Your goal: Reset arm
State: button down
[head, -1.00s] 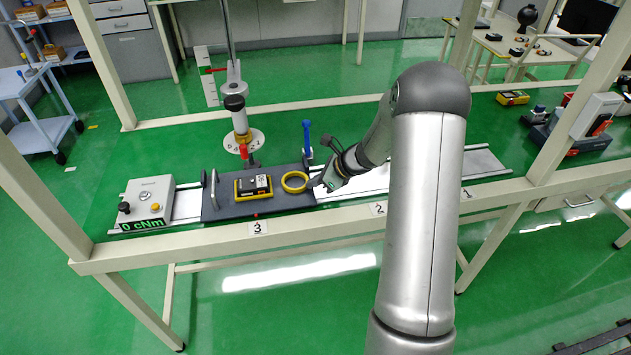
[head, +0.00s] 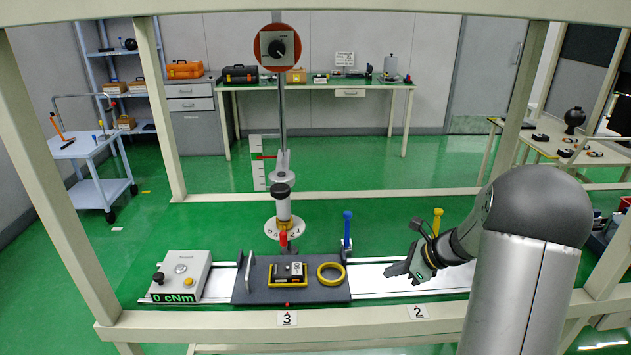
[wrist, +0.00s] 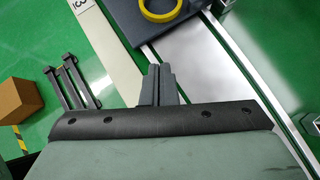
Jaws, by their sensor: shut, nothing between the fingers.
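My gripper (head: 400,270) is on the right of the dark plate (head: 341,291) in the head view, above the pale rail. In the wrist view my gripper (wrist: 159,78) has its two fingers together, with nothing between them. The dark plate carries a yellow ring (head: 331,274) and a black-and-yellow device (head: 288,272). The yellow ring also shows at the top of the wrist view (wrist: 161,17). My gripper is apart from the ring and the plate.
A blue-handled lever (head: 347,228) stands behind the plate's right end, and a yellow-topped one (head: 437,220) behind my gripper. A post with a round numbered disc (head: 285,232) rises behind the plate. A grey control box (head: 181,274) reading 0 cNm sits left. Frame beams surround the bench.

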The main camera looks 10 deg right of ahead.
jog(key=s+a+r+n+g+h, duration=0.2)
jog(key=s+a+r+n+g, duration=0.25)
jog(key=s+a+n, duration=0.85)
jog(key=s+a+r+n+h, duration=0.1)
jog(key=s+a+n+h, duration=0.2)
jog(key=s+n, duration=0.9)
jog(key=shift+s+r+n+h, duration=0.35)
jog(key=shift+s+h, duration=0.55)
jog(key=shift+s, duration=0.3)
